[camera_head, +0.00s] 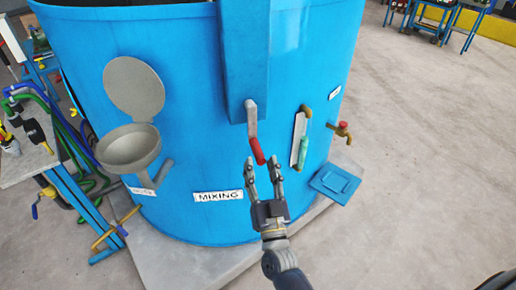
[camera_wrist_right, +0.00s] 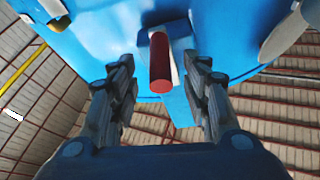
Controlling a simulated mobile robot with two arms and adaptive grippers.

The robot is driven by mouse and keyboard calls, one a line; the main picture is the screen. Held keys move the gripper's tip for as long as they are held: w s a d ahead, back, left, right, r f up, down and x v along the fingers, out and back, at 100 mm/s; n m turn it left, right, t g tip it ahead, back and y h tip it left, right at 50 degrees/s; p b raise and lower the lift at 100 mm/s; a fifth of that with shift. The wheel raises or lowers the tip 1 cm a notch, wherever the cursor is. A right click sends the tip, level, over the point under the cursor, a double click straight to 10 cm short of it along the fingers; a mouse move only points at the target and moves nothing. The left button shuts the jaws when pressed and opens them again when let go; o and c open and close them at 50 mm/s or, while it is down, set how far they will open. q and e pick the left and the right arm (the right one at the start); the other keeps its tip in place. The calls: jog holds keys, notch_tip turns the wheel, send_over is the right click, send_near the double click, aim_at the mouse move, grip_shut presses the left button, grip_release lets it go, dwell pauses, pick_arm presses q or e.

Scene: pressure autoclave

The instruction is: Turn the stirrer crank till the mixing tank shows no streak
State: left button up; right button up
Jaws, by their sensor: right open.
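The blue mixing tank (camera_head: 205,150) fills the middle of the head view, with a "MIXING" label (camera_head: 218,196) on its wall. The stirrer crank has a grey arm (camera_head: 252,118) hanging from a blue housing and a red handle (camera_head: 257,151) at its lower end. My right gripper (camera_head: 263,166) is open just below the red handle, fingers pointing up at it. In the right wrist view the red handle (camera_wrist_right: 160,62) lies between the open fingers (camera_wrist_right: 165,82), apart from both. The tank's inside and any streak are hidden. My left gripper is out of view.
A grey round hopper (camera_head: 130,148) with a raised lid is on the tank's left. A sight gauge (camera_head: 299,140) and a red-knobbed tap (camera_head: 342,130) are right of the crank. A blue square plate (camera_head: 335,183) lies low at right. A hose-strewn bench (camera_head: 30,165) stands left.

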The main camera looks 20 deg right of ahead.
aim_at(256, 142)
jog(key=x, duration=0.4)
jog(key=shift+p, duration=0.35)
jog(key=shift+w+r, duration=0.1)
jog(key=shift+w, duration=0.3)
grip_shut()
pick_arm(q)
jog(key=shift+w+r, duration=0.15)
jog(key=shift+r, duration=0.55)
